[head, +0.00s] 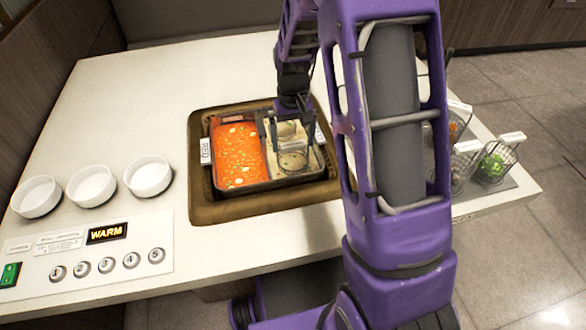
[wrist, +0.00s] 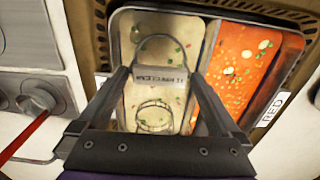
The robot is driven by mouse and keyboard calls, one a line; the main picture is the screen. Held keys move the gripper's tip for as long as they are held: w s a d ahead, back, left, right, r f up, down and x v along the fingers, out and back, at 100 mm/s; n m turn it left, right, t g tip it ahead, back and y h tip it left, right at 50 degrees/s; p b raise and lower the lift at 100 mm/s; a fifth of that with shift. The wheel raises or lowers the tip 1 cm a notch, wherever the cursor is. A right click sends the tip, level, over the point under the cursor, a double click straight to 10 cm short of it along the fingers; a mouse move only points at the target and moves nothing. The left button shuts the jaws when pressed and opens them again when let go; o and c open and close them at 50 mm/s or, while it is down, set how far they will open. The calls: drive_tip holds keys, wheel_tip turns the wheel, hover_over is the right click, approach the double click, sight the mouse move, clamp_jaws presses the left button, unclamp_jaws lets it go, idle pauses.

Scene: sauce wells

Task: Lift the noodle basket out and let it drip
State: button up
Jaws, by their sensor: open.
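A sunken pot is split into a red broth side (head: 238,155) and a pale clear broth side (wrist: 140,30). A wire noodle basket (head: 292,160) sits in the pale broth; its round rim (wrist: 155,115) shows in the wrist view, with a second wire loop (wrist: 158,42) beyond it. A pale tag (wrist: 160,78), seeming to read CLEAR, lies between my fingers in the wrist view. My gripper (head: 292,142) is open over the pale side, its fingertips (wrist: 158,74) either side of the tag. I cannot tell whether they touch it.
Three white bowls (head: 92,186) stand left on the white counter (head: 150,95). A WARM display (head: 107,232) and several knobs are at front left. Several wire baskets with food (head: 494,165) stand at the right, partly behind my arm. The back left counter is clear.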

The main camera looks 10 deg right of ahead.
drive_tip(key=c, duration=1.3)
drive_tip(key=shift+r, duration=0.2)
